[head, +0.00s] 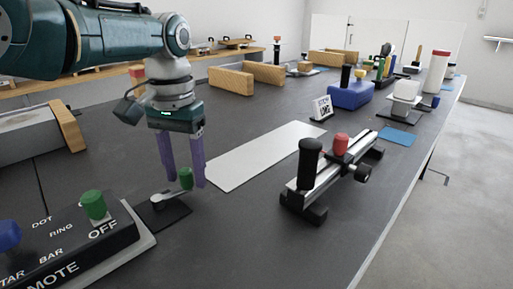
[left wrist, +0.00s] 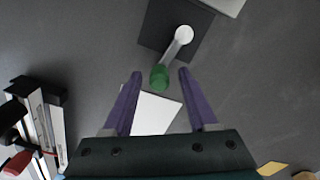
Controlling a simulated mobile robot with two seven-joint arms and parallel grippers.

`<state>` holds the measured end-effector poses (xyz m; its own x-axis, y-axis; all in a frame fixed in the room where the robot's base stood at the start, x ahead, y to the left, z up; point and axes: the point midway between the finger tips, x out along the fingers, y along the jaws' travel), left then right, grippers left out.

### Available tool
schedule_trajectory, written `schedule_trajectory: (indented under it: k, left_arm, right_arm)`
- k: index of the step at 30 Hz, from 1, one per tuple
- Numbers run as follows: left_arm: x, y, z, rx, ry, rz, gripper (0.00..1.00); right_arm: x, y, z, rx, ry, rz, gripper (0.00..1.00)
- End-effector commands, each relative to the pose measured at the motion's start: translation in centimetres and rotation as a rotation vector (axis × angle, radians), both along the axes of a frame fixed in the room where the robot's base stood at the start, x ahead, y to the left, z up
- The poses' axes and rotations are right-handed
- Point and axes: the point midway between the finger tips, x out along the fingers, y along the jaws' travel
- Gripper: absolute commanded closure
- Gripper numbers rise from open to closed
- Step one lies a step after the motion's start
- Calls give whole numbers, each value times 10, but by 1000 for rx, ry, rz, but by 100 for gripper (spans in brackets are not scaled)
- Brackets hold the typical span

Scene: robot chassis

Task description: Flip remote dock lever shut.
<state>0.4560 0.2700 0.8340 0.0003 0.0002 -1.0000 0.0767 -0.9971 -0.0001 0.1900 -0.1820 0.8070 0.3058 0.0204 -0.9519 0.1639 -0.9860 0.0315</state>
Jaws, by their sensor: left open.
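A small metal lever (head: 163,199) with a green knob (head: 186,178) is mounted on a black square plate (head: 172,214) on the table. In the left wrist view the lever arm (left wrist: 177,45) runs from a round pivot down to the green knob (left wrist: 159,77). My left gripper (head: 185,182) points down with its two purple fingers open. In the wrist view the knob lies between the fingertips (left wrist: 160,72), with a gap on each side. A sloped black box marked "REMOTE" (head: 70,245), with OFF, BAR, RING and DOT labels, stands beside the plate. My right gripper is not in view.
The remote box carries a green knob (head: 93,205) and a blue knob (head: 8,236). A white sheet (head: 265,155) lies behind the lever. A metal rail device with a black handle (head: 309,160) stands to the right. Dark table between them is clear.

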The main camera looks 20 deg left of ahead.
Motion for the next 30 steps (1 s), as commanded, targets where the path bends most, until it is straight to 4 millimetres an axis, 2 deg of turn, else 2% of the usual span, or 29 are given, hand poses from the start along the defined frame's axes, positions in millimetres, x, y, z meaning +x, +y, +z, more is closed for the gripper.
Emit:
schedule_trajectory:
  k: [5, 11, 18, 22, 30]
  left_arm:
    - [0, 0, 17, -1, -1, 0, 42]
    - [0, 0, 59, -1, -3, -1, 42]
    - [0, 0, 93, 0, -1, -1, 42]
    - [0, 0, 99, 0, 0, 0, 42]
    - [0, 0, 99, 0, 0, 1, 42]
  right_arm:
    - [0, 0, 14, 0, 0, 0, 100]
    - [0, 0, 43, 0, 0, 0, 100]
    - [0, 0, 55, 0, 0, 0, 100]
    - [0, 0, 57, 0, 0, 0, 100]
    - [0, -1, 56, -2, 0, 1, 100]
